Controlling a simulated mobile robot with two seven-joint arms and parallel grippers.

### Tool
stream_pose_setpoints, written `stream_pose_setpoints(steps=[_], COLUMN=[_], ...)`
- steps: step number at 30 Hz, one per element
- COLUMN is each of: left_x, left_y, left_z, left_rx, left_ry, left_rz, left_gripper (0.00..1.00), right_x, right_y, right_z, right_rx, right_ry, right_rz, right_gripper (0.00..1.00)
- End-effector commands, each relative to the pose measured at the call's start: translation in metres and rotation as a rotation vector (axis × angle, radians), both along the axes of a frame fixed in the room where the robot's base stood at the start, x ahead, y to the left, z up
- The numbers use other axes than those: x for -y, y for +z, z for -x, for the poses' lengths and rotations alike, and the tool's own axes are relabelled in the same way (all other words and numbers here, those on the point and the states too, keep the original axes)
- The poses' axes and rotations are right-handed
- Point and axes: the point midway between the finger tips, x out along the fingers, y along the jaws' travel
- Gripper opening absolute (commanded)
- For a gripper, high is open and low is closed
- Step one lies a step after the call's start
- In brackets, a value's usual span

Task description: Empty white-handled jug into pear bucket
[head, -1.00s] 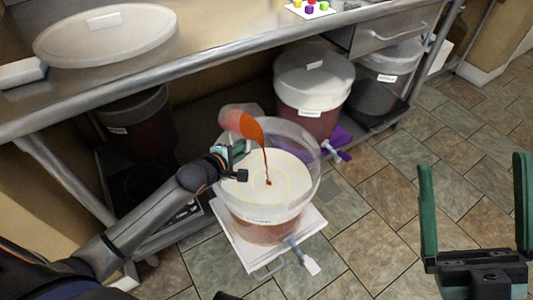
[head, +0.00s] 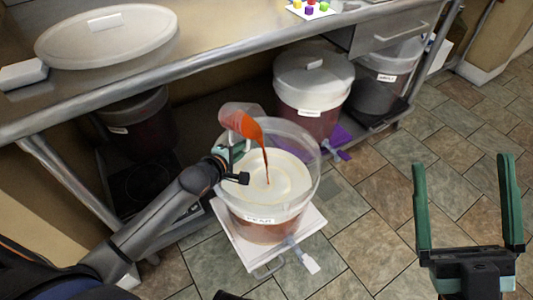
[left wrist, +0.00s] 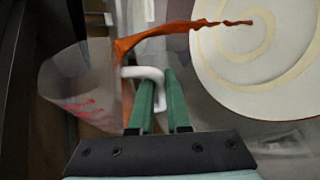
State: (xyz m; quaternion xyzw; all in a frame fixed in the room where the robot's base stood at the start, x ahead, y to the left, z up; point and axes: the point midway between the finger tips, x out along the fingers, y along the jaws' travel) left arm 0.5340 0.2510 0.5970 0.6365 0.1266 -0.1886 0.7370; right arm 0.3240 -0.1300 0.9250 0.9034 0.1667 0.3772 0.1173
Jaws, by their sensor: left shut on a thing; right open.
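The pear bucket (head: 268,222) is a clear bucket with a pale liquid surface and a label reading PEAR. It stands on a white board on the floor. My left gripper (head: 236,165) is shut on the white handle (left wrist: 153,73) of a clear jug (head: 230,115). The jug is tipped above the bucket's far left rim, and a red-orange stream (head: 266,163) falls from it into the bucket. The left wrist view shows the jug (left wrist: 78,88) and the stream (left wrist: 165,32) above the swirled surface. My right gripper (head: 468,215) is open and empty over the floor at the right.
A steel counter (head: 230,50) runs above, with a large white lid (head: 105,38) on it. Other lidded buckets (head: 310,85) stand on the shelf below. The white board (head: 230,235) and the bucket's spigot (head: 303,258) jut out in front. Tiled floor at right is clear.

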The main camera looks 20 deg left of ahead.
Motion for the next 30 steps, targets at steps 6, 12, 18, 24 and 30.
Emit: stream_pose_setpoints(steps=[6,12,18,24,30], left_x=[0.001,0.003,0.004,0.005,0.006], left_y=[0.002,0.002,0.003,0.003,0.004], left_z=[0.0,0.0,0.001,0.002,0.002], left_rx=[0.012,0.02,0.028,0.036,0.045], left_ry=[0.0,0.0,0.001,0.002,0.002], left_rz=[-0.019,-0.034,-0.051,-0.072,-0.088], left_gripper=[0.0,0.0,0.0,0.0,0.0], right_x=[0.0,0.001,0.001,0.002,0.002], right_y=[-0.004,-0.007,-0.014,-0.021,-0.023], right_z=[-0.004,-0.007,-0.012,-0.016,-0.018], right_rx=[-0.03,-0.05,-0.082,-0.113,-0.127], right_ry=[-0.005,-0.009,-0.015,-0.021,-0.024], right_rz=[0.0,-0.002,-0.001,-0.001,-0.002], right_gripper=[1.0,1.0,1.0,1.0,1.0])
